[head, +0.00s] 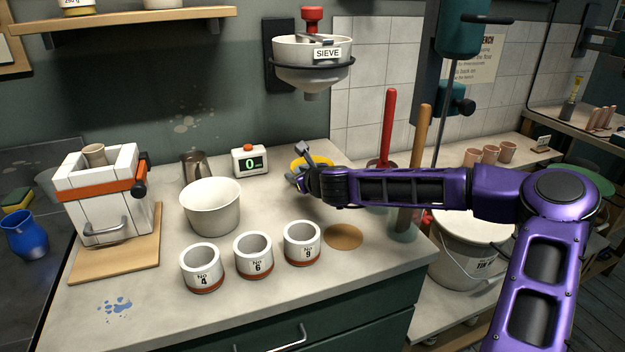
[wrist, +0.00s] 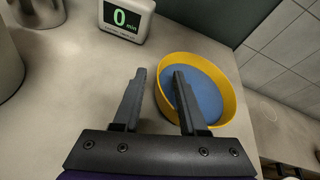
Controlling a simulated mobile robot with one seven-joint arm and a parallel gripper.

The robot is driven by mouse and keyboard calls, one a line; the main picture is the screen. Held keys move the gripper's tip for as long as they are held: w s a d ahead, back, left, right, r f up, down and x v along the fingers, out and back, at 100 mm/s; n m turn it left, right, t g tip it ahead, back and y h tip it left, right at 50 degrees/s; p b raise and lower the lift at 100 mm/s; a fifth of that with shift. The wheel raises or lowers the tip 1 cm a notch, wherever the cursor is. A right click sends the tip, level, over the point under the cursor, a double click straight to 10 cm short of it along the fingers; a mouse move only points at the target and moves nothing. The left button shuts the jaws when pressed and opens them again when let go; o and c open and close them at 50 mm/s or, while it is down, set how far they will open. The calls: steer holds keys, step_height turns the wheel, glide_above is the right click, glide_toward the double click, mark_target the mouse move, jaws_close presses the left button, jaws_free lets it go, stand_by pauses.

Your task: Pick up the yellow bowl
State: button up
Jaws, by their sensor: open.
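The yellow bowl (wrist: 231,88) with a blue inside stands on the counter in the wrist view. In the head view only part of the yellow bowl (head: 297,163) shows behind my gripper (head: 300,165). In the wrist view my gripper (wrist: 158,82) is open and empty, its two fingers apart. The right finger appears over the bowl's blue interior, and the left finger is outside the bowl over the bare counter. The bowl's near left rim lies between the fingers in the picture. I cannot tell whether a finger touches it.
The timer (head: 250,160) stands left of the bowl, with a metal jug (head: 196,168) and a large white bowl (head: 211,207) further left. Three numbered cups (head: 253,255) stand in front. The sieve (head: 312,62) hangs above; a red-handled tool (head: 388,125) stands to the right.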

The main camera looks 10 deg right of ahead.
steer(key=shift+w+f, duration=0.1)
steer(key=shift+w, duration=0.2)
jaws_close()
stand_by(1.2)
